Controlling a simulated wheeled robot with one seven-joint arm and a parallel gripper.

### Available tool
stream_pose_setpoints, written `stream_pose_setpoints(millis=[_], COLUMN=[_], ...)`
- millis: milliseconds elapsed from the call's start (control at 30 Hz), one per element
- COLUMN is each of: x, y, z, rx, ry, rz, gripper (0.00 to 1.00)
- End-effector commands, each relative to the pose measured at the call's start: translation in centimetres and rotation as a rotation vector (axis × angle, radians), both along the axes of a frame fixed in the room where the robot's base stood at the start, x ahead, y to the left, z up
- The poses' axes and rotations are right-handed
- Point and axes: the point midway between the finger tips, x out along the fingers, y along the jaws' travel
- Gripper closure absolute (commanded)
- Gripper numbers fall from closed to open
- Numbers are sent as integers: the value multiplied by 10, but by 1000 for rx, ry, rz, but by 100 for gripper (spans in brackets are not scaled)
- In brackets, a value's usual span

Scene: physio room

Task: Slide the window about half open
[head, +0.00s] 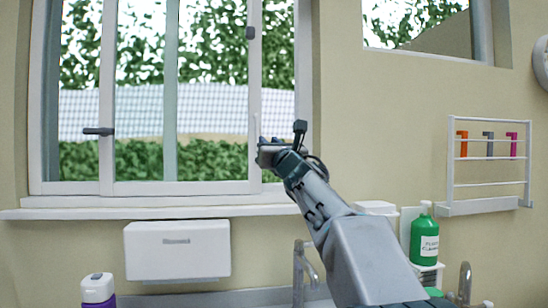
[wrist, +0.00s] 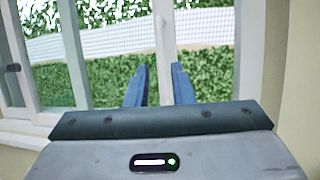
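The white-framed window (head: 180,188) fills the left of the head view, with greenery and a pale tiled strip outside. A dark lever handle (head: 98,131) is on its left upright. A right upright (head: 255,70) carries a small dark catch (head: 250,33) and a thin pale vertical bar low down. My gripper (head: 260,143) is in front of this upright. In the wrist view my gripper (wrist: 160,84) is open, with its two blue fingers apart on either side of the pale upright (wrist: 163,40). I cannot tell whether they touch it. How far the window is open is unclear.
A sill (head: 150,212) runs below the window, over a white dispenser (head: 177,250) and a tap (head: 304,270). A green bottle (head: 424,238) and a wall rack (head: 488,165) are at the right. A purple-and-white bottle (head: 98,290) stands lower left.

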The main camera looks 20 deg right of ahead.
Motion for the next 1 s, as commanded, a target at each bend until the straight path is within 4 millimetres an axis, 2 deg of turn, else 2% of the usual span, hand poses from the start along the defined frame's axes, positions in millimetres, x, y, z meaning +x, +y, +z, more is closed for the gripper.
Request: stream_pose_setpoints(millis=[100, 233, 767, 867, 1000], x=[-12, -18, -20, -21, -28], y=[-1, -2, -1, -2, -5], z=[-6, -8, -8, -11, -29], rx=[-1, -1, 6, 75, 357], ry=[0, 0, 3, 30, 136], rz=[-1, -1, 0, 7, 19], gripper=[79, 79, 79, 79, 79])
